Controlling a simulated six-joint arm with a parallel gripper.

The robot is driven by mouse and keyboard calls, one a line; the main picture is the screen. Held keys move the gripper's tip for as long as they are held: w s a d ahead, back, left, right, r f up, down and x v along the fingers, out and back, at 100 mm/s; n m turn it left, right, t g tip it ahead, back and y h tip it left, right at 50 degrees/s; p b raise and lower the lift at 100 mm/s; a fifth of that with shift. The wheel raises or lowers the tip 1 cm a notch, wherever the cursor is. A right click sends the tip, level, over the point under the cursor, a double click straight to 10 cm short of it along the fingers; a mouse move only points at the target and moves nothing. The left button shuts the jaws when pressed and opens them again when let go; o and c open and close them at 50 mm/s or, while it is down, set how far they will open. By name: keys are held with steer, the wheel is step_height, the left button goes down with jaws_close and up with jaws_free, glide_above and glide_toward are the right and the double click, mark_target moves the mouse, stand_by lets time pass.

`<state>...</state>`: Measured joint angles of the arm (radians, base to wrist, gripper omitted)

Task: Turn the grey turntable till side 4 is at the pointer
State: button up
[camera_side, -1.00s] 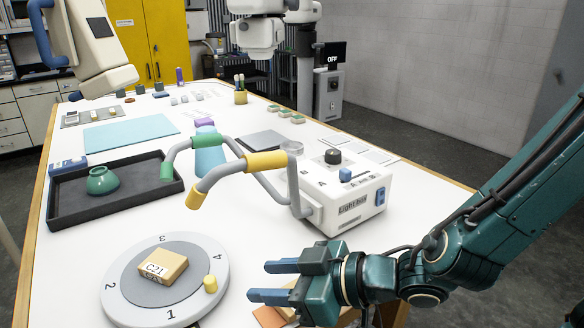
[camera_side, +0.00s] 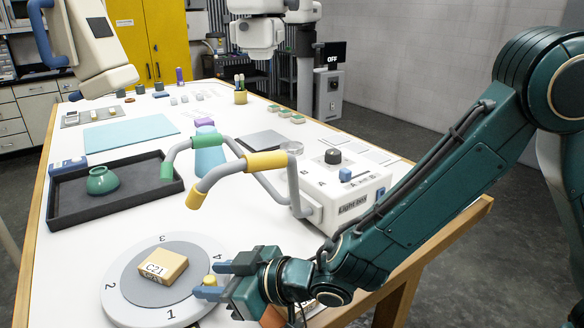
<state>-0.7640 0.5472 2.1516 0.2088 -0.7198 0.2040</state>
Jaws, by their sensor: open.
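The grey turntable (camera_side: 130,300) lies flat on the table at the front left, with side numbers 1 to 4 on its rim. Number 1 faces the front, 2 the left, 3 the back, and 4 the right, partly behind my gripper. A tan block marked C21 (camera_side: 162,265) rests on its middle. A small yellow peg (camera_side: 210,281) stands on its right rim. My gripper (camera_side: 212,280) is open at the turntable's right edge, with its blue fingers on either side of the peg. I cannot tell whether they touch it. I cannot make out the pointer.
An orange item (camera_side: 273,316) is partly hidden beneath my gripper.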

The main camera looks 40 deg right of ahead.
mark_target(183, 290)
steer(key=shift+w, duration=0.1)
jaws_close()
steer(key=shift+a+f, duration=0.1)
steer(key=shift+a, duration=0.05)
steer(key=shift+s+a+f+h, duration=0.15)
steer(key=shift+s+a+h, duration=0.1)
steer(key=shift+h, duration=0.05)
steer(key=shift+s+a+m+t+h, duration=0.25)
steer(key=shift+a+m+t+h, duration=0.3)
steer(key=shift+m, duration=0.25)
steer(key=shift+s+a+m+t+h, duration=0.25)
steer(key=shift+a+m+h, duration=0.4)
steer(key=shift+m+h, duration=0.2)
steer(key=shift+s+a+m+t+h, duration=0.2)
steer(key=shift+a+m+h, duration=0.4)
steer(key=shift+m+h, duration=0.25)
